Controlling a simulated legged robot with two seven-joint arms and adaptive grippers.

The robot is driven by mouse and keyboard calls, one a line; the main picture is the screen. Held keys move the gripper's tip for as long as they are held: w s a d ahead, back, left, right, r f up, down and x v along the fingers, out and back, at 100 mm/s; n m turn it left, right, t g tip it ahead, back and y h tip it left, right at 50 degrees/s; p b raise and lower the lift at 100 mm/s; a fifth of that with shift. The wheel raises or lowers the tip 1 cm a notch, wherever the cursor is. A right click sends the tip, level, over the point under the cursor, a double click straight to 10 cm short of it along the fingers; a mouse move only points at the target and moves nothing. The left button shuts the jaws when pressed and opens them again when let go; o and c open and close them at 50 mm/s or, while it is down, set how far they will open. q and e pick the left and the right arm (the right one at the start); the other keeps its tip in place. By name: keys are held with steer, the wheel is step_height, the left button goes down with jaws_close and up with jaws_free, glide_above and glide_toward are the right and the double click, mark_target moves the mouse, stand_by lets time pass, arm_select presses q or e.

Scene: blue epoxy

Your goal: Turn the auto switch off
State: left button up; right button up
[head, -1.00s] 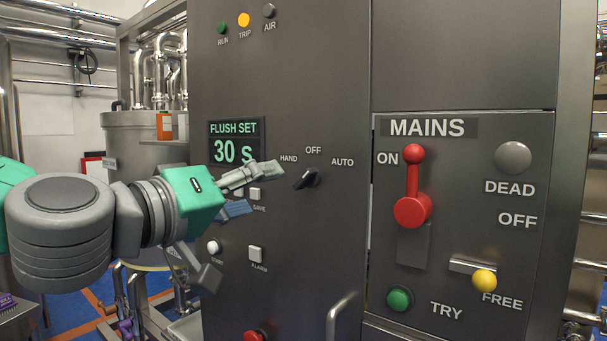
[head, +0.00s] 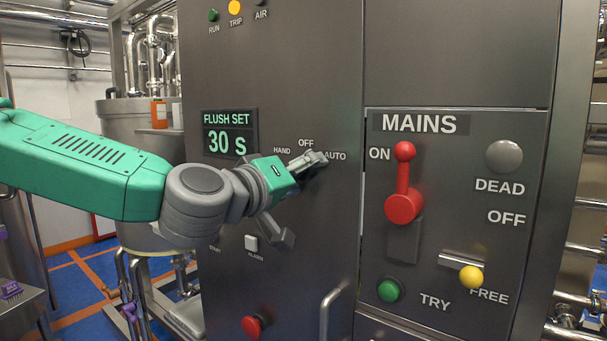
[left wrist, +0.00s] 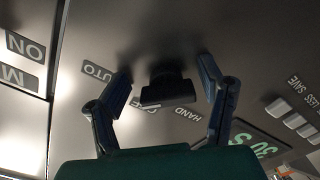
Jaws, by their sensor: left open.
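The auto switch is a black rotary knob (left wrist: 167,88) on a dark grey panel, with the labels HAND, OFF and AUTO around it. In the head view my left gripper (head: 309,165) covers most of the knob, just below OFF and beside AUTO. In the left wrist view my left gripper (left wrist: 172,84) is open, with one finger on each side of the knob and a visible gap at both sides. The knob's exact pointing is hard to tell now. My right gripper is not in view.
The MAINS panel with a red lever (head: 404,190) at ON is to the right. The FLUSH SET display (head: 229,132) is left of the knob. A red button (head: 253,326) and a metal handle (head: 329,310) stick out below.

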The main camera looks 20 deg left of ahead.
arm_select(q)
steer(key=shift+s, duration=0.1)
steer(key=shift+s+a+r, duration=0.1)
steer(key=shift+a, duration=0.15)
steer(key=shift+c, duration=1.2)
steer(key=shift+s+a, duration=0.1)
steer(key=shift+a, duration=0.25)
steer(key=c, duration=0.7)
steer(key=shift+a, duration=0.25)
steer(key=shift+c, duration=1.1)
steer(key=shift+d, duration=0.25)
steer(key=shift+n+b, duration=0.4)
steer(key=shift+n, duration=0.5)
steer(key=shift+n+b, duration=0.55)
steer(key=shift+n, duration=0.65)
steer(key=shift+n+b, duration=1)
steer(key=shift+n, duration=1.3)
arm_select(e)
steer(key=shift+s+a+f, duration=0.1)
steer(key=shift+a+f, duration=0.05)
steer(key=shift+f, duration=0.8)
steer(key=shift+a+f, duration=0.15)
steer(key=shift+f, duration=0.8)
